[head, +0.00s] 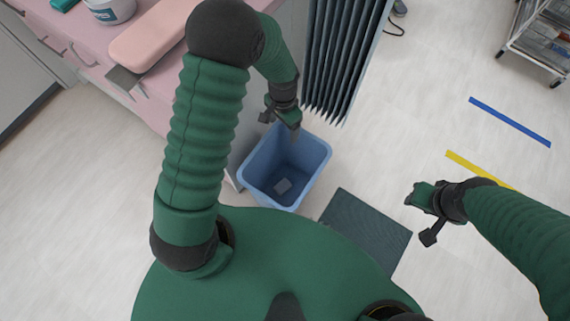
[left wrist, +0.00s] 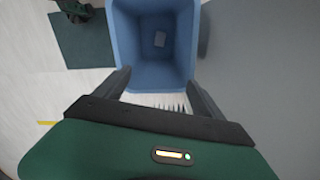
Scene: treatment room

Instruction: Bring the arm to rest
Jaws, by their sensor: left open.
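My left gripper (head: 281,122) is open and empty above the back rim of a blue bin (head: 252,172). The left wrist view shows the two fingers (left wrist: 160,88) spread apart, with the bin (left wrist: 122,45) beyond them. My left arm reaches forward and bends down toward the bin. My right gripper (head: 420,220) is held out over the floor at the right, its fingers apart with nothing between them.
A pink counter (head: 80,35) with a white tub (head: 112,10) and a pink padded rest (head: 150,38) stands at upper left. A dark pleated screen (head: 342,60) is behind the bin. A dark mat (head: 365,230) lies right of it.

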